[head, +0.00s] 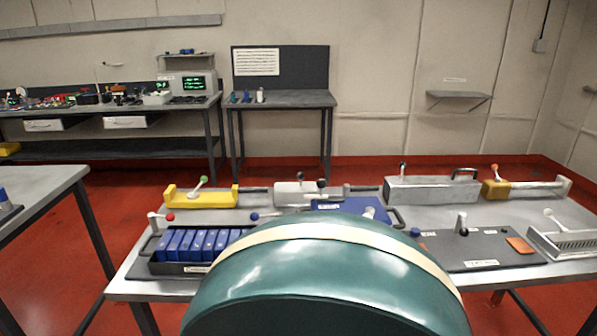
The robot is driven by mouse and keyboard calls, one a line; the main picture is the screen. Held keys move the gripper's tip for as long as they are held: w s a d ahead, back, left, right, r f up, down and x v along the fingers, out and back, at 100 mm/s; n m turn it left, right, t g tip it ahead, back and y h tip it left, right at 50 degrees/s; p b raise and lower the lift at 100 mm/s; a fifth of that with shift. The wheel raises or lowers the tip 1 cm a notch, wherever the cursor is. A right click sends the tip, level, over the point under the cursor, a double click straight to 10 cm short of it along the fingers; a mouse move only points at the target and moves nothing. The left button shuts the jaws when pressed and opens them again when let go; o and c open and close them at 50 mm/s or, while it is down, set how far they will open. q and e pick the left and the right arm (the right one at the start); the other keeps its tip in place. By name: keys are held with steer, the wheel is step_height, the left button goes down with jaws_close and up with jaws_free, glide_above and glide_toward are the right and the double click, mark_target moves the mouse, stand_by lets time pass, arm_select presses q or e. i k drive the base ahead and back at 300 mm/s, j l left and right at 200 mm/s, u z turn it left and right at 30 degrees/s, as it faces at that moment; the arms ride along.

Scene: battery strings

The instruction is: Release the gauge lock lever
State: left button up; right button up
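Several fixtures with small levers stand on the grey table (122,287). I cannot tell which one is the gauge lock lever, as the labels are too small to read. A red-knobbed lever (169,217) is at the left front. An orange-knobbed lever (495,168) is on a yellow and grey fixture (518,190). A dark-knobbed lever (403,167) stands on a grey box (432,191). A pale lever (551,214) is at the right. Neither gripper is in view.
A black tray (180,267) holds several blue cells. A dark plate (480,250) with an orange patch lies at the right front. The table's front middle is hidden by a large green rounded shape. A bench (100,108) and a smaller table (283,99) stand behind, with red floor between.

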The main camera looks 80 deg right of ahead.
mark_target(547, 213)
steer(key=k+j+z, duration=0.15)
steer(key=z, duration=3.95)
steer(key=i+l+u, duration=0.15)
steer(key=i+l, duration=0.15)
steer(key=i+l+u, duration=0.1)
steer(key=i+l, duration=0.2)
steer(key=i+l+u, duration=0.15)
steer(key=i+l, duration=0.15)
steer(key=i+l+u, duration=0.1)
steer(key=i+l, duration=0.2)
steer(key=l, duration=0.15)
steer(key=i+l+u, duration=0.15)
steer(key=l, duration=0.25)
steer(key=i+l+u, duration=0.1)
steer(key=i+l, duration=0.2)
steer(key=l, duration=0.15)
steer(key=i+l+u, duration=0.15)
steer(key=l, duration=0.3)
steer(key=i, duration=0.1)
